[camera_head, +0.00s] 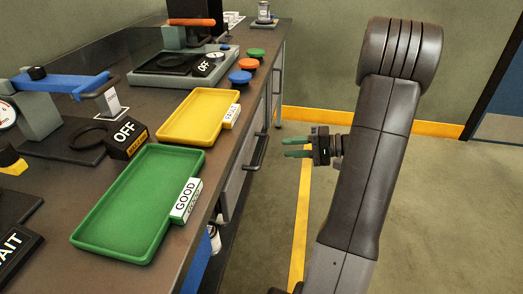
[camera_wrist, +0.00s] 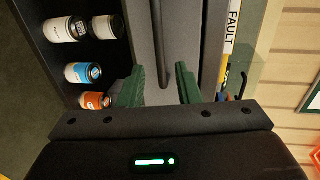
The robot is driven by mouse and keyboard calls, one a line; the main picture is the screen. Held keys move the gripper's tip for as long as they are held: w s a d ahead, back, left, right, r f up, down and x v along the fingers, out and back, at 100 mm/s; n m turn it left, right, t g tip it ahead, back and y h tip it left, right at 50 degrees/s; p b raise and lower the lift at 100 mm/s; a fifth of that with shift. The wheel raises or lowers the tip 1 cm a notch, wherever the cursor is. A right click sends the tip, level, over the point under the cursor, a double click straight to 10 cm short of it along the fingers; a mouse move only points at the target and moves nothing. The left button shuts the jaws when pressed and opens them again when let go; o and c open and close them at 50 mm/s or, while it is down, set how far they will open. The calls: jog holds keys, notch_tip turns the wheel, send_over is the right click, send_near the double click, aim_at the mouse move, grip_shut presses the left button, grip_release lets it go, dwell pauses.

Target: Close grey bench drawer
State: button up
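The grey bench drawer (camera_head: 235,178) is in the side of the workbench in the head view, with a dark bar handle (camera_head: 257,152) on its front. How far it stands out cannot be told clearly. My gripper (camera_head: 287,148) is to the right of the handle, with green fingers pointing left at the bench and a gap of air between. In the wrist view my gripper (camera_wrist: 160,70) has its two fingers apart with nothing between them. The grey drawer front (camera_wrist: 188,30) and the dark handle (camera_wrist: 160,45) lie ahead of the fingers.
A green tray (camera_head: 88,232) and a yellow tray (camera_head: 175,132) lie near the bench edge above. Several cans (camera_wrist: 82,73) stand in the open shelf beside the drawer in the wrist view. The floor (camera_head: 440,210) right of the bench is clear.

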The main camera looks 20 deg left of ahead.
aim_at(263, 147)
jog(key=x, duration=0.9)
grip_shut()
jog(key=shift+b, duration=0.3)
